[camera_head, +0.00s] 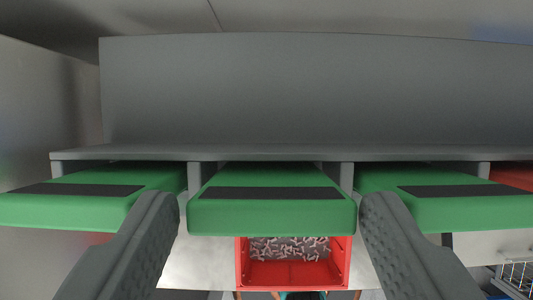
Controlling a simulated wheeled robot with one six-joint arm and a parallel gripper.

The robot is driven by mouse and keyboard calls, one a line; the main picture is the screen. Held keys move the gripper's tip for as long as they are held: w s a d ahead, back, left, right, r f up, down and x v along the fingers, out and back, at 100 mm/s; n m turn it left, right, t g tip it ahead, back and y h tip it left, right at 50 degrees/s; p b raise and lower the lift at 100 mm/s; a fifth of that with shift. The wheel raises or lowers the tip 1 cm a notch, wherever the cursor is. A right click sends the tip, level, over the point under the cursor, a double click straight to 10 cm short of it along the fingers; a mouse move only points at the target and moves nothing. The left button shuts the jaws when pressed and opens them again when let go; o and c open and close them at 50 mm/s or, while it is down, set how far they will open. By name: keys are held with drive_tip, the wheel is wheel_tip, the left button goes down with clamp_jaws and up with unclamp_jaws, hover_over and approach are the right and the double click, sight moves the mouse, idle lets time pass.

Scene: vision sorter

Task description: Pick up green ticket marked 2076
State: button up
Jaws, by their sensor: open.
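Three green tickets, flat blocks each with a dark strip on top, stick out of slots under a grey rack. One is at the left (85,205), one in the middle (270,217) and one at the right (455,212). No number can be read on any of them, so I cannot tell which is 2076. My gripper (271,205) is open. Its two grey fingers stand on either side of the middle ticket, with the left fingertip close to its left edge and the right fingertip close to its right edge. I cannot tell whether they touch it.
The grey rack (310,95) spans the view above the tickets, with narrow dividers between slots. A red item (514,175) sits at the far right. Below is a red bin (293,275) holding small pale pieces. A wire basket (516,272) is at lower right.

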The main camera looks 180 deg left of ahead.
sight(270, 187)
drive_tip(key=shift+x, duration=1.25)
drive_tip(key=c, duration=0.6)
drive_tip(key=shift+r, duration=0.1)
